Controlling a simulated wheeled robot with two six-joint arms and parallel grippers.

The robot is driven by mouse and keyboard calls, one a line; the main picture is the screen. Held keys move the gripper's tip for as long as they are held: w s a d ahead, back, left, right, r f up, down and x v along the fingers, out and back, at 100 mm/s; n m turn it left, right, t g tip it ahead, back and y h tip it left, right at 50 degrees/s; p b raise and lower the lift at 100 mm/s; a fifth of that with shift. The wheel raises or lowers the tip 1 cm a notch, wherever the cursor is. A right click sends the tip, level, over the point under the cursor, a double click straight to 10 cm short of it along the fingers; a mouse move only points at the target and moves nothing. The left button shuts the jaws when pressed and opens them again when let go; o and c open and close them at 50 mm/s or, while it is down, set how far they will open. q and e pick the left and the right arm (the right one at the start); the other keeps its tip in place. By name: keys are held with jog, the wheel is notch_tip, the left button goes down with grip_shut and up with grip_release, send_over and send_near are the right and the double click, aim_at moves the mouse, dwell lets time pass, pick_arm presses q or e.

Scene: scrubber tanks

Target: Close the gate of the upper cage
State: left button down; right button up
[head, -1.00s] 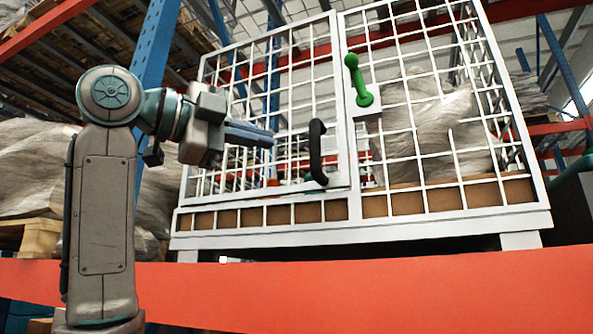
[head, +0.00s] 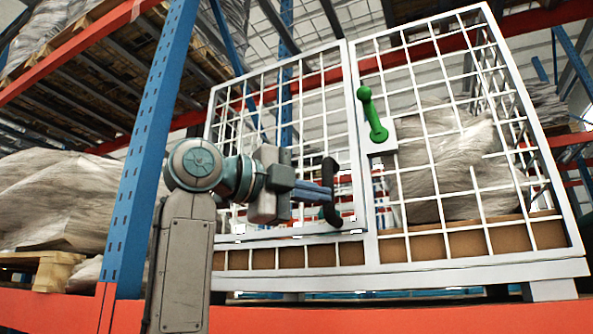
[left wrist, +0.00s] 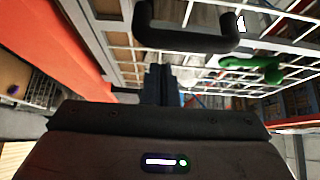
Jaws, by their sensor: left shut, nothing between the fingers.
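The upper cage (head: 455,265) is a white wire-mesh box on the orange shelf beam. Its gate (head: 354,130) is the left mesh panel with a black upright handle (head: 331,190) near its right edge. A green latch lever (head: 372,113) sits on a white plate just right of the gate. My left gripper (head: 328,192) is shut and empty, with its fingertips at or very near the black handle; I cannot tell whether they touch. In the left wrist view the handle (left wrist: 190,42) lies just beyond the fingers, and the green lever (left wrist: 255,65) is to the right. My right gripper is not in view.
The orange beam (head: 400,315) runs along the front below the cage. A blue rack post (head: 150,150) stands left of my arm. Wrapped goods (head: 60,200) on a wooden pallet (head: 40,265) lie farther left. Wrapped goods (head: 440,160) are inside the cage.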

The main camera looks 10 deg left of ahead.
pick_arm(q)
jog(key=shift+w+a, duration=0.15)
jog(key=shift+w, duration=0.6)
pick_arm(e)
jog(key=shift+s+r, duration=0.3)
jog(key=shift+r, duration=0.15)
pick_arm(q)
jog(key=shift+w+d+r+p, duration=0.15)
jog(key=shift+w+d+p, duration=0.15)
jog(key=shift+w+p, duration=0.45)
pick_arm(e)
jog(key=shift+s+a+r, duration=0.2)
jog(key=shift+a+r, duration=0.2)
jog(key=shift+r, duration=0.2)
pick_arm(q)
jog(key=shift+s, duration=0.1)
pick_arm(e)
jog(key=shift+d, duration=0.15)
